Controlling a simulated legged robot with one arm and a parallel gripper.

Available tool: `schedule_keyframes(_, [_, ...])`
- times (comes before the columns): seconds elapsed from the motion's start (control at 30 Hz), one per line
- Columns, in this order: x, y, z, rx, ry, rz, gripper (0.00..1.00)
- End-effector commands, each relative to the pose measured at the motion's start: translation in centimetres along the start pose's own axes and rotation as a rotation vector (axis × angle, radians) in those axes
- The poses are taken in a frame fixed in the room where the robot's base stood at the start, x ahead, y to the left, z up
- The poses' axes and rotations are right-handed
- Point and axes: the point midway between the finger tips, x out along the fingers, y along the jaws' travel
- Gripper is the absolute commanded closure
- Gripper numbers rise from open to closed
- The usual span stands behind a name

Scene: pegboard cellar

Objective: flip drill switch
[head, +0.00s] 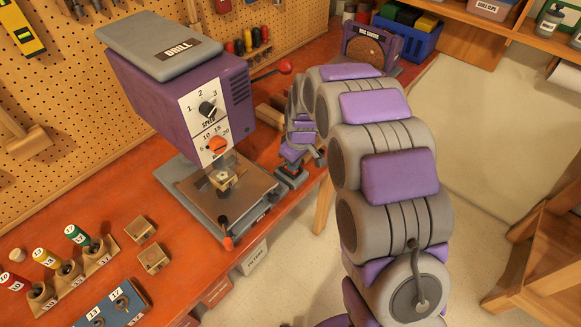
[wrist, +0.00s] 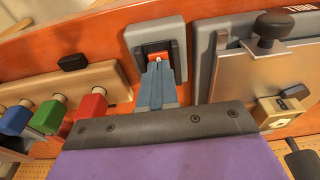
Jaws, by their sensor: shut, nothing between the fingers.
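The purple drill press (head: 180,90) with a grey top marked DRILL stands on the orange bench. In the wrist view, a grey switch box (wrist: 134,42) with a dark recess and a small red-orange switch (wrist: 158,57) is on the bench front. The switch box also shows in the head view (head: 292,180), partly hidden by my gripper. My gripper (wrist: 158,70) is shut and empty, its blue-grey fingers pointing straight at the switch. The fingertips are at the lower edge of the red part; I cannot tell whether they touch it.
The drill's grey base (wrist: 212,60) is close right of the switch box in the wrist view. A wooden rack with coloured handles (wrist: 70,85) is close on the left. Numbered bits in blocks (head: 70,268) stand at the bench's near left. Open floor (head: 300,255) lies before the bench.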

Motion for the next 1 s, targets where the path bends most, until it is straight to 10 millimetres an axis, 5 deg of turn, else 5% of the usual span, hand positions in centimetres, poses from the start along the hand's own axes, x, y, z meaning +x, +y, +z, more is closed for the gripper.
schedule_keyframes(1.0, [-6.8,0.0,-1.0,0.000,0.001,0.001,1.00])
